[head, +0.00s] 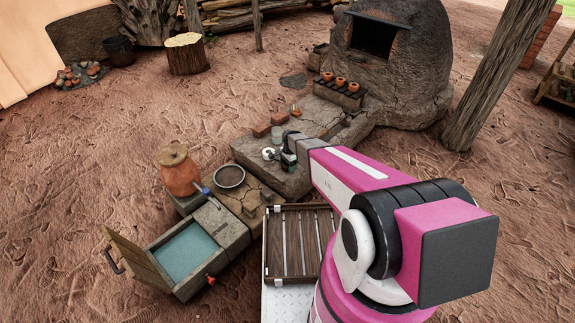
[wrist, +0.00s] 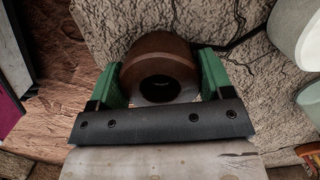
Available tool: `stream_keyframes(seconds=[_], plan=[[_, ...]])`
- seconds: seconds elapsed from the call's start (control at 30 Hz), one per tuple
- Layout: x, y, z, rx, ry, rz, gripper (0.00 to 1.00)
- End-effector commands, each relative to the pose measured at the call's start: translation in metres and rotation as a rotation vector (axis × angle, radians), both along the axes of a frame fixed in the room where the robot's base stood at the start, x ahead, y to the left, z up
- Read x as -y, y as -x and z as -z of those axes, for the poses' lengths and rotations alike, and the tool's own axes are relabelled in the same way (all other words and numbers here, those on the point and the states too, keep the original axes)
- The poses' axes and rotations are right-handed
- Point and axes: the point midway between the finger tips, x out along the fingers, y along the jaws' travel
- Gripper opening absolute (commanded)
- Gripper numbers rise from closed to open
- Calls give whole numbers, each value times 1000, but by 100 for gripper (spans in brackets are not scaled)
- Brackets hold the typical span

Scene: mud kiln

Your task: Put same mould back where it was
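In the wrist view, a brown round mould (wrist: 158,52) with a dark round hole sits between the two green fingers of my gripper (wrist: 162,74). The fingers press against it on both sides. Behind it is the rough, cracked top of a clay ledge; I cannot tell whether the mould touches that ledge. In the head view my gripper (head: 289,159) is over the front part of the low clay ledge (head: 290,183), and the mould is hidden or too small to make out there.
A white round object (head: 268,153) and a grey-green cylinder (head: 276,134) stand close to my gripper's left. Red bricks (head: 262,130) lie farther back. A dark bowl (head: 230,176), a lidded clay pot (head: 178,170) and a water trough (head: 186,252) are at left. The kiln (head: 395,70) stands behind.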

Motion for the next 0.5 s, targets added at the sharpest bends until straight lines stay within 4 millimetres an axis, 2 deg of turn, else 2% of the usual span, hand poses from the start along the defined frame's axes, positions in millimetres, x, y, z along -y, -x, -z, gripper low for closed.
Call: stream_keyframes(seconds=[0.03,0.07,0.37,0.5], plan=[[0,0,0,0,0,0,89],[0,0,0,0,0,0,98],[0,0,-1,0,0,0,98],[1,0,-12,1,-1,0,98]])
